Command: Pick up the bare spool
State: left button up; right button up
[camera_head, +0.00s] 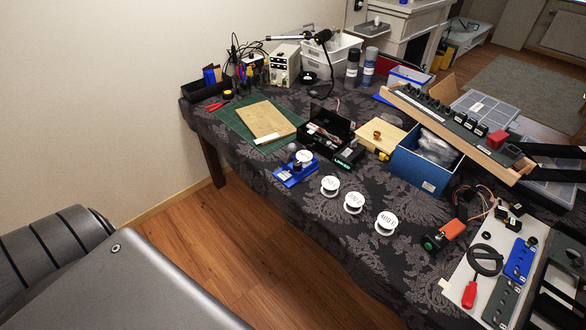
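Three white-topped spools stand in a slanting row near the table's front edge: a left one (330,185), a middle one (354,202) and a right one (386,222). They stand apart, and their tops carry dark print. Another white round top (304,157) sits at the blue stand (290,176) to their upper left. I cannot tell which spool is bare, as the windings are too small to make out. Neither of my grippers is in view.
The cloth-covered table (335,235) has some free room around the spools. A blue box (425,160) stands behind them, and an orange-black tool (444,235) lies to their right. A white board (470,285) with tools lies at the lower right. A green mat (236,128) lies farther back.

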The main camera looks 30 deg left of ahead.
aim_at(305, 156)
jog(key=k, duration=1.1)
jog(key=u, duration=0.5)
jog(key=i, duration=0.55)
jog(key=u, duration=0.55)
jog(key=i, duration=0.9)
jog(key=z, duration=0.25)
